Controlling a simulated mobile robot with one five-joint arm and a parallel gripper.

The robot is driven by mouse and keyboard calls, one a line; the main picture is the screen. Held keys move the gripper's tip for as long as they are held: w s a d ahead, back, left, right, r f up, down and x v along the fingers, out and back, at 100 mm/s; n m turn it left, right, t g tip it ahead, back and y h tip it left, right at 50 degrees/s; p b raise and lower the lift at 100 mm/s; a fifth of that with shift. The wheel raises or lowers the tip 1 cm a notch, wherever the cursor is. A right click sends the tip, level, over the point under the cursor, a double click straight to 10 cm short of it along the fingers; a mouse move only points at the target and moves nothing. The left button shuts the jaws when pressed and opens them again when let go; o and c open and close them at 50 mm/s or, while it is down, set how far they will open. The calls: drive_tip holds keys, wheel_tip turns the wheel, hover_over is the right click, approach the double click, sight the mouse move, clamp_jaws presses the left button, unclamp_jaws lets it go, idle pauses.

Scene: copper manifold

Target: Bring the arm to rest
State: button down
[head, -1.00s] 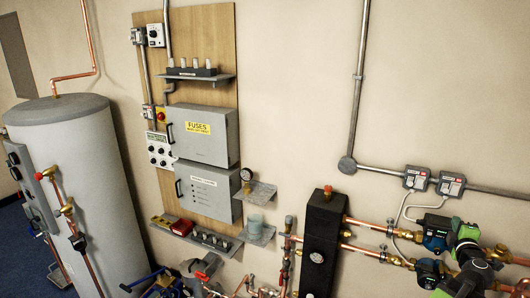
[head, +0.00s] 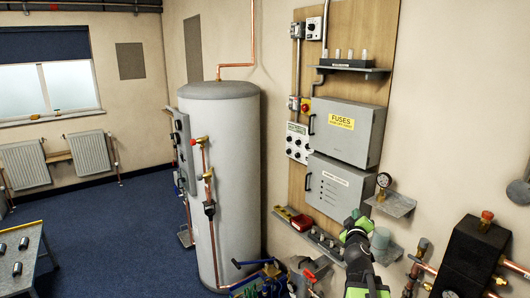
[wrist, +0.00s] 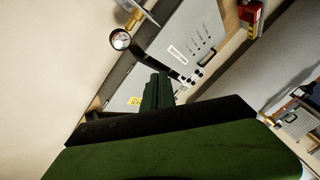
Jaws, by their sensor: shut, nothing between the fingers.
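My gripper (head: 356,222) shows in the head view at the lower right, in front of the wall shelves below the lower grey box. It points up and away from me. In the wrist view my gripper (wrist: 158,92) is a dark green shape pointing up the picture, with its fingers together and nothing visible between them. My green and black arm hides part of the lower shelf and pipework. I cannot tell the exact gap between the gripper and the shelves.
A wooden board carries the fuse box (head: 346,128) and a lower grey box (head: 337,188). A pressure gauge (head: 384,180) sits on a small shelf. A grey cylinder (head: 222,170) stands left of the board. A black block (head: 480,255) with copper pipes is at right. Blue floor (head: 120,225) is open at left.

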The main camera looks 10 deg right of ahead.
drive_tip(key=s+a+f+m+g+y+b, duration=0.2)
drive_tip(key=a+f+m+g+y, duration=0.3)
drive_tip(key=a+f, duration=1.2)
drive_tip(key=s+a+f+g+y, duration=0.1)
drive_tip(key=s+a+f+g, duration=0.3)
drive_tip(key=s, duration=0.5)
drive_tip(key=s+a+f+g+y, duration=0.1)
drive_tip(key=s+a+f+g, duration=0.3)
drive_tip(key=s, duration=0.5)
drive_tip(key=a+g, duration=0.2)
drive_tip(key=shift+a+g, duration=0.3)
